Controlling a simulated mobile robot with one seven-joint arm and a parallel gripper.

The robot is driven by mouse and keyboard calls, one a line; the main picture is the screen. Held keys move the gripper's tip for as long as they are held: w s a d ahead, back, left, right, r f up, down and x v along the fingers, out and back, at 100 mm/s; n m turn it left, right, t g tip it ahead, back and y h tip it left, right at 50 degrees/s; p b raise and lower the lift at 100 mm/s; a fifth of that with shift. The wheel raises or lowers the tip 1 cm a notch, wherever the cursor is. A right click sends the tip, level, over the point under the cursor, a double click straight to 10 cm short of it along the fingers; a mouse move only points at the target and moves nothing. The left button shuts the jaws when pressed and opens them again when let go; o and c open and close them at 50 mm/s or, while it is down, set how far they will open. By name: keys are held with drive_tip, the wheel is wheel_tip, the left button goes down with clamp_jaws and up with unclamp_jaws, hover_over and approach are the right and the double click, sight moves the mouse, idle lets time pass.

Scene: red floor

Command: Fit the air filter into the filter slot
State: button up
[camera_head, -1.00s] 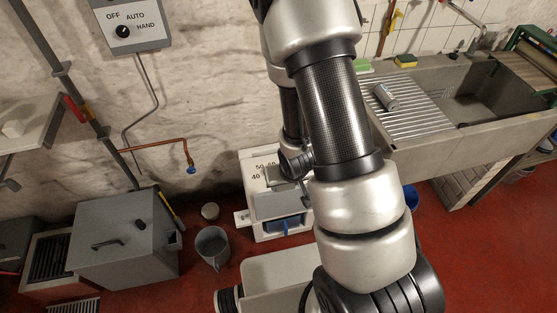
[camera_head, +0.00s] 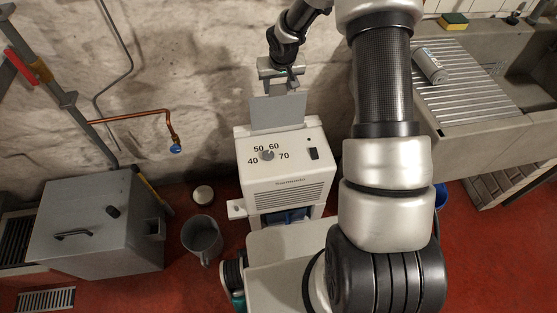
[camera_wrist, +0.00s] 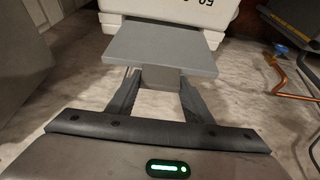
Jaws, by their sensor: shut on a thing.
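A flat grey panel, the air filter (camera_head: 278,112), is held upright by my gripper (camera_head: 280,80). My gripper is shut on a grip at the panel's edge; both fingers also show in the wrist view (camera_wrist: 160,88), with the filter (camera_wrist: 160,48) beyond them. In the head view the panel's lower edge overlaps the rear top of a white dehumidifier (camera_head: 288,180) with a dial marked 40 to 70. I cannot tell whether it is above, behind or partly inside the unit. The filter slot is not clearly visible.
A blue container (camera_head: 286,216) sits under the dehumidifier. A grey bucket (camera_head: 202,238) and a grey box (camera_head: 95,225) stand to the left. The stone wall and a copper pipe (camera_head: 140,116) are behind. A sink (camera_head: 490,90) is at right.

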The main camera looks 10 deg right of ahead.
sight(278, 122)
drive_tip(key=shift+w+d+f, duration=0.15)
drive_tip(key=shift+w+f, duration=0.2)
drive_tip(key=shift+f, duration=0.05)
wheel_tip(278, 122, down, 17)
drive_tip(key=b, duration=0.4)
drive_tip(key=shift+f+b, duration=0.2)
drive_tip(key=shift+b, duration=0.1)
drive_tip(key=o, duration=1.4)
